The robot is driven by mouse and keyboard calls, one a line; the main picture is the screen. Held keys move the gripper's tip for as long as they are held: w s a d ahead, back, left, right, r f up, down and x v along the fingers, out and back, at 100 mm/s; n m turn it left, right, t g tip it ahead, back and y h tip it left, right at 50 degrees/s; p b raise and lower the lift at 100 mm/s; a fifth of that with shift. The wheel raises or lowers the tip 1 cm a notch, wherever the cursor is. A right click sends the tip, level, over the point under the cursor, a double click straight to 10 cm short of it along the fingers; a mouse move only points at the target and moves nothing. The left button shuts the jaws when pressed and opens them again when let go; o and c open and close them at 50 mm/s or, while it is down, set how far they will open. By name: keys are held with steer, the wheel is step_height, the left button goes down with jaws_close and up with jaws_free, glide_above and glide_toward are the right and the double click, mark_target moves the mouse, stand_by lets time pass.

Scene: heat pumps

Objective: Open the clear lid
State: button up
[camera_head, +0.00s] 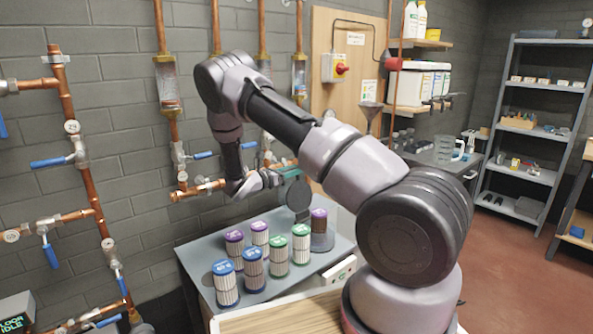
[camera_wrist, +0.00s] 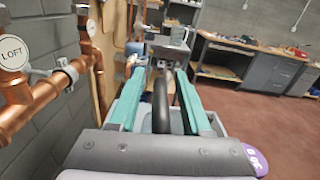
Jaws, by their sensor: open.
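The clear lid (camera_head: 298,196) looks like a dark, see-through round disc. It stands steeply raised at the back of the bench, beside a round grey holder (camera_head: 322,242) with a purple-topped cartridge (camera_head: 319,222) in it. My gripper (camera_head: 288,172) is just above the disc's top edge, pointing right. In the wrist view its teal fingers (camera_wrist: 160,66) are spread apart. A dark, narrow, upright shape (camera_wrist: 160,108) shows between them; it may be the lid seen edge-on. I cannot tell whether the fingers touch it.
Several blue-, green- and purple-topped cartridges (camera_head: 254,269) stand on the grey bench (camera_head: 203,289). Copper pipes with blue-handled valves (camera_head: 80,150) run along the wall at left. A wooden panel with a red switch (camera_head: 341,69) is behind. Open floor (camera_head: 505,270) lies to the right.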

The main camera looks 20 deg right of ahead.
steer(key=shift+w+d, duration=0.2)
steer(key=shift+d, duration=0.3)
jaws_close()
stand_by(1.2)
